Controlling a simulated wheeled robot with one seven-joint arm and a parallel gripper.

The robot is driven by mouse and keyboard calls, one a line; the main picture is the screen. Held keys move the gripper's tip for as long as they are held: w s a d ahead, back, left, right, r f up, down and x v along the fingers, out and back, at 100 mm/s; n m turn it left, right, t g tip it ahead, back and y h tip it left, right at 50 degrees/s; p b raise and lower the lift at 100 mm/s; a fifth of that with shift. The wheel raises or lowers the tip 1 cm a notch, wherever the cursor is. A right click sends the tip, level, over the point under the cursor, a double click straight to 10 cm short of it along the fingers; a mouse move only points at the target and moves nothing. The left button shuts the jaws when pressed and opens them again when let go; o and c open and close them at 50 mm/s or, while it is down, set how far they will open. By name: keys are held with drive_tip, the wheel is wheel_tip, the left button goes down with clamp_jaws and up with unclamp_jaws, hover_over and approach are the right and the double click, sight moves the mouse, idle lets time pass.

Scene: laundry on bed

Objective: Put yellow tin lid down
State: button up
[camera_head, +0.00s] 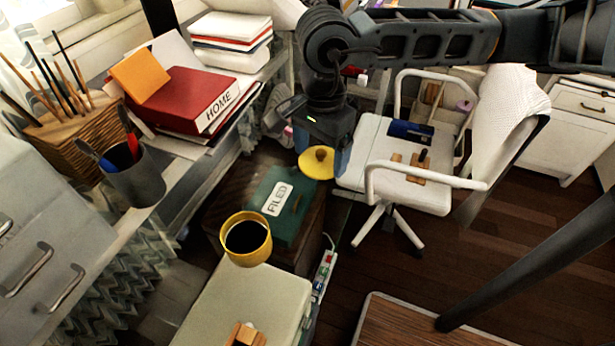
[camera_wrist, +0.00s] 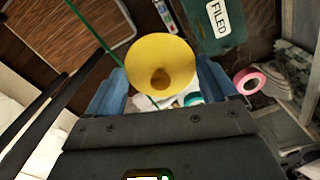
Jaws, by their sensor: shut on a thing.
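The yellow tin lid (camera_head: 311,166) is a round disc with a brown knob, held in the air by my gripper (camera_head: 322,158). In the wrist view the lid (camera_wrist: 178,62) sits between the two blue fingers of my gripper (camera_wrist: 165,88), which are shut on it. The yellow tin (camera_head: 233,223) stands open at the lower left of the lid, its inside dark. It stands at the back edge of a pale cabinet top (camera_head: 255,293). I do not see the tin in the wrist view.
A green box labelled FILED (camera_head: 268,186) lies just left of the lid. A white chair (camera_head: 400,195) stands to the right, with small items on its seat. A wooden block (camera_head: 245,336) is on the cabinet's front part; the top between is clear.

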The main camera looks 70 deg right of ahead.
sight(307, 170)
drive_tip(key=a+f, duration=0.1)
drive_tip(key=w+a+f, duration=0.1)
drive_tip(key=a, duration=0.1)
drive_tip(key=shift+w, duration=0.15)
drive_tip(key=shift+f+p, duration=0.5)
drive_tip(key=shift+f, duration=1.5)
drive_tip(key=shift+f, duration=0.2)
drive_tip(key=o, duration=0.8)
drive_tip(key=shift+r, duration=0.2)
